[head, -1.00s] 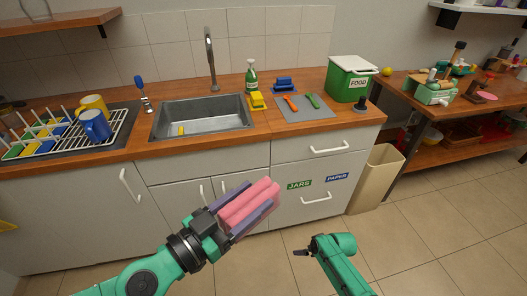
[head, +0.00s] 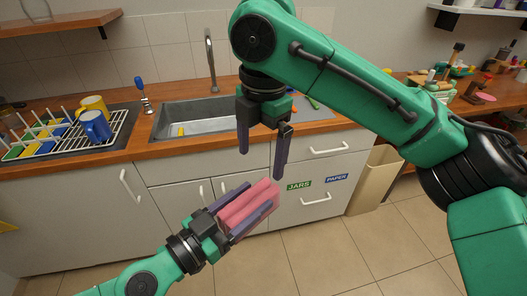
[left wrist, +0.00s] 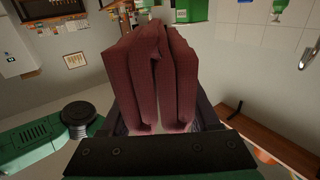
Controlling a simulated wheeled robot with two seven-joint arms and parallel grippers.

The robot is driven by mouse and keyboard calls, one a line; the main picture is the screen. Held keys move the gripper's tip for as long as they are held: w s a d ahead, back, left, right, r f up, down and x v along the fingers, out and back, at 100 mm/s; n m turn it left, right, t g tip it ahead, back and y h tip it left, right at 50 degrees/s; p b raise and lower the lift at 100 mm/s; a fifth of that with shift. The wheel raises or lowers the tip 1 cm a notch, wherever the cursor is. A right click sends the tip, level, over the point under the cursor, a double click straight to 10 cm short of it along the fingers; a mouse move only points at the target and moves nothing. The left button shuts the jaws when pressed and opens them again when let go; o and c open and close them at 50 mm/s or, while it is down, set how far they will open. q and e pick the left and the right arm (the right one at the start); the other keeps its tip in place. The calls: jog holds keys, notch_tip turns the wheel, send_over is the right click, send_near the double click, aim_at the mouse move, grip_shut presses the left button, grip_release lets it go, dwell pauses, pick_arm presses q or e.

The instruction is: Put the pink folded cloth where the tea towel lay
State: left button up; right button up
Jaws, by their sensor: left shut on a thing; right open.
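The pink folded cloth (head: 243,206) is held in my left gripper (head: 256,197), low in front of the cabinet doors. Its folds stand between the two purple-grey fingers, and it fills the middle of the left wrist view (left wrist: 152,75). My right gripper (head: 261,164) is open and empty, with its fingers pointing down, above and close to the cloth in the head view. I cannot tell whether they touch. No tea towel is visible, and I cannot tell where it lay.
The sink (head: 185,117) is set in the wooden counter. A dish rack (head: 60,140) with blue and yellow mugs stands at left. A beige bin (head: 372,182) stands on the floor. My right arm hides much of the counter's right side. Drawers carry JARS and PAPER labels.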

aim_at(264, 195)
jog(key=shift+s+d+r+n+h, duration=0.15)
jog(key=shift+s+d+n+h, duration=0.15)
jog(key=shift+s+d, duration=0.05)
jog(key=shift+f, duration=0.4)
pick_arm(q)
jog(key=shift+w, duration=0.15)
pick_arm(e)
jog(key=f, duration=1.1)
jog(key=shift+w+f, duration=0.1)
jog(key=shift+w, duration=0.1)
pick_arm(q)
jog(key=shift+d, duration=0.1)
pick_arm(e)
jog(key=c, duration=1.5)
pick_arm(q)
jog(key=o, duration=1.5)
pick_arm(e)
grip_shut()
pick_arm(q)
jog(key=shift+f, duration=0.1)
